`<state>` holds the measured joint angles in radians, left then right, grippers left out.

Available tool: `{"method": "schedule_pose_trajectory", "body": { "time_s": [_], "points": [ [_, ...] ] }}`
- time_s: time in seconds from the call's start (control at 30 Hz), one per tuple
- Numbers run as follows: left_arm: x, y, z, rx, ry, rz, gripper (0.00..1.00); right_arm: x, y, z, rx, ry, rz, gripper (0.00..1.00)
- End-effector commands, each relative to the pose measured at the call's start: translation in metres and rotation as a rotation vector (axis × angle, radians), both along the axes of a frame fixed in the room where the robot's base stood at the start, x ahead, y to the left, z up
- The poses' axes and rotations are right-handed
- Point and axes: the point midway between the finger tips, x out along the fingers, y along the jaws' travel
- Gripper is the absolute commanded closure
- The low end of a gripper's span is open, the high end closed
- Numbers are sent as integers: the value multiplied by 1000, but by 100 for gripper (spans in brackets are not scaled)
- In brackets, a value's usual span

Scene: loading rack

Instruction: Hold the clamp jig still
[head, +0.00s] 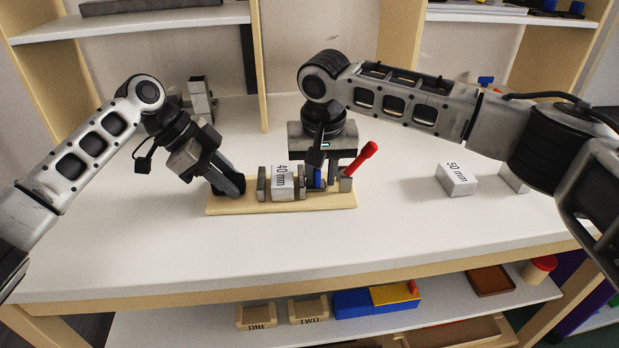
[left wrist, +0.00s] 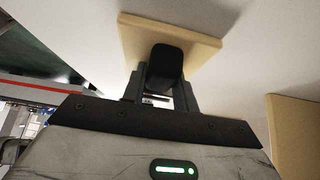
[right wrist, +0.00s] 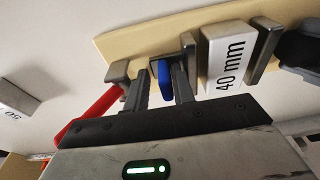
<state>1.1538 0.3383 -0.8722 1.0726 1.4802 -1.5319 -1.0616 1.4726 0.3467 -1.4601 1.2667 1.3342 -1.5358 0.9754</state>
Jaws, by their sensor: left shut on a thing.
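The clamp jig has a pale wooden base (head: 240,208) on the white worktop. A block marked 40 mm (head: 284,183) stands between its grey metal plates, also seen in the right wrist view (right wrist: 226,60). A red lever (head: 364,159) tilts up at the jig's right end. My left gripper (head: 229,188) is shut on the black grip (left wrist: 165,66) at the base's left end. My right gripper (right wrist: 163,88) is over the jig beside the red lever. Its fingers are apart, with a blue part (right wrist: 161,74) of the jig between them; firm contact cannot be told.
A block marked 50 mm (head: 456,179) stands to the right, with another pale block (head: 514,177) beyond it, partly behind my right arm. A grey metal object (head: 200,98) stands at the back left. The worktop's front is clear. Trays and bins (head: 366,302) sit on the lower shelf.

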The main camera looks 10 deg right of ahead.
Motion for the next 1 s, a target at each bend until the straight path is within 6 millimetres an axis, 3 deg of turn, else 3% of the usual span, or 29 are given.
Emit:
{"method": "schedule_pose_trajectory", "body": {
  "time_s": [0.17, 0.2, 0.27, 0.57, 1.0],
  "points": [
    [0, 0, 0, 0, 0, 1, 100, -1, 2, 2, 3, 0, 3, 75],
    [0, 0, 0, 0, 0, 1, 100, -1, 2, 2, 2, 0, 4, 86],
    [0, 0, 0, 0, -1, 3, 100, -1, 2, 2, 3, -1, 5, 100],
    [1, 1, -1, 3, 0, 5, 100, 0, 4, 4, 3, -1, 5, 100],
    [1, 1, -2, 5, 1, 6, 100, 0, 23, 5, 8, -3, 8, 100]
  ]
}}
